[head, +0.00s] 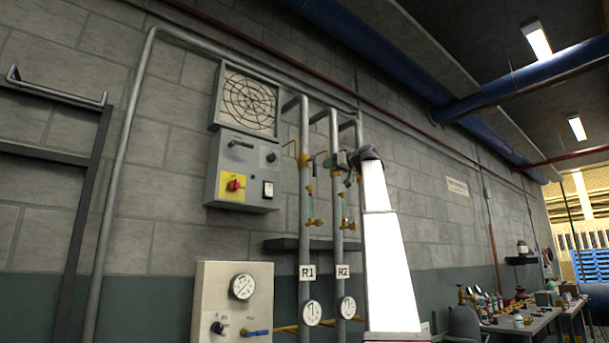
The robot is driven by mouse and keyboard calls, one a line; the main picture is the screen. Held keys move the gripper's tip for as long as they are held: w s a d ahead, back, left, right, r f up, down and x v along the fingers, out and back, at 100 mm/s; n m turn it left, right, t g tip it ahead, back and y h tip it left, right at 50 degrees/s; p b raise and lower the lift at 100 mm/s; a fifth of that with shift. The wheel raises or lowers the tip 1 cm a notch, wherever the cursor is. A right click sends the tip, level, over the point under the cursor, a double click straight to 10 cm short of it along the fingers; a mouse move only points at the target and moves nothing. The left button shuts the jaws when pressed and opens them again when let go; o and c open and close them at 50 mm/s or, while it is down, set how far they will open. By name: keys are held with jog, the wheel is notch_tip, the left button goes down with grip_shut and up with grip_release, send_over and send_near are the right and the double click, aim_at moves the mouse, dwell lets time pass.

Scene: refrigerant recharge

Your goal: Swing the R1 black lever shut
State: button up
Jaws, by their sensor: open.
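The R1 pipe (304,205) runs up the wall, with its white R1 label (307,272) low on it. A yellow valve fitting (303,161) sits high on this pipe with a thin yellow handle sticking out left. A smaller yellow valve (313,221) hangs at its right, lower down. I cannot make out a black lever on R1 for certain. My gripper (352,177) is open at the top of my white arm, in front of the upper R2 pipe (337,205), right of R1 and apart from R1's valve in the picture. It partly hides the fittings there.
A grey control box (242,180) with a red knob hangs left of R1. Below is a beige gauge panel (232,300) with a blue lever (257,332). A dark shelf (290,244) is behind the pipes. A cluttered workbench (525,322) stands far right.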

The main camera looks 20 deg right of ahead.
aim_at(314, 167)
jog(key=x, duration=1)
jog(key=shift+w+a, duration=0.2)
jog(key=shift+w, duration=0.05)
grip_shut()
